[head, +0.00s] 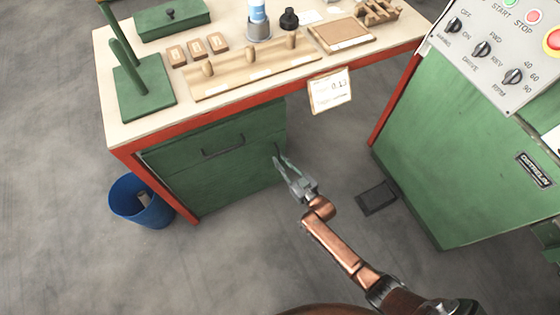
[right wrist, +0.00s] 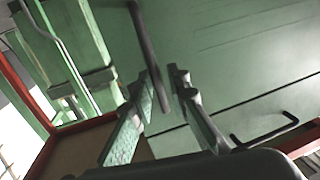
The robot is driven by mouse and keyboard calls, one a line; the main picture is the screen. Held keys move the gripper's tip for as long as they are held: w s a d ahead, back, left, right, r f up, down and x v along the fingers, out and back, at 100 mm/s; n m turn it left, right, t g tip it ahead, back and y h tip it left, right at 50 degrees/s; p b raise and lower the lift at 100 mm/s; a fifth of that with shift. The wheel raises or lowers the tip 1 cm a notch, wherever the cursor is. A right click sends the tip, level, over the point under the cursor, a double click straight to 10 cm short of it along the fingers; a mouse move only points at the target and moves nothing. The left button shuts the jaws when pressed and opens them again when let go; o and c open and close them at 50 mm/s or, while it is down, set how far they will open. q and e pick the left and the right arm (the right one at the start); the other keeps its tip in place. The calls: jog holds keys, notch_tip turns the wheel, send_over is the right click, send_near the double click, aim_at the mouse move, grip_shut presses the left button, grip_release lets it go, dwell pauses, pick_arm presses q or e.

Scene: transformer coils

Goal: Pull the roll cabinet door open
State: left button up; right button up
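The green roll cabinet (head: 190,165) stands under the left part of the workbench. Its door (head: 225,183) is the lower front panel, below a drawer, and looks shut. The door's dark upright bar handle (head: 278,150) is near the cabinet's right edge. My right gripper (head: 281,160) is at that handle with its fingers apart. In the right wrist view the handle (right wrist: 143,35) runs down between the fingers of the right gripper (right wrist: 163,82), closer to the left finger. I cannot tell whether they touch. My left gripper is not in view.
The workbench (head: 130,128) carries wooden trays, a green stand and bottles. The drawer's black handle (head: 222,146) sticks out above the door. A blue bin (head: 140,205) stands left of the cabinet. A green machine (head: 450,160) and a dark floor pedal (head: 377,198) are right. Floor before the cabinet is clear.

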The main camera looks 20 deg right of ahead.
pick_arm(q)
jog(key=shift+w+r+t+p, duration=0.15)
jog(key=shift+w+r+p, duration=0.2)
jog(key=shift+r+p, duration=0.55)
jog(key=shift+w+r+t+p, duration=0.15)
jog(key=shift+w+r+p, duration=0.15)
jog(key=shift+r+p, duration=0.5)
pick_arm(e)
jog(key=v, duration=0.9)
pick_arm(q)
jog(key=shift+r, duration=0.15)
pick_arm(e)
jog(key=shift+w, duration=0.1)
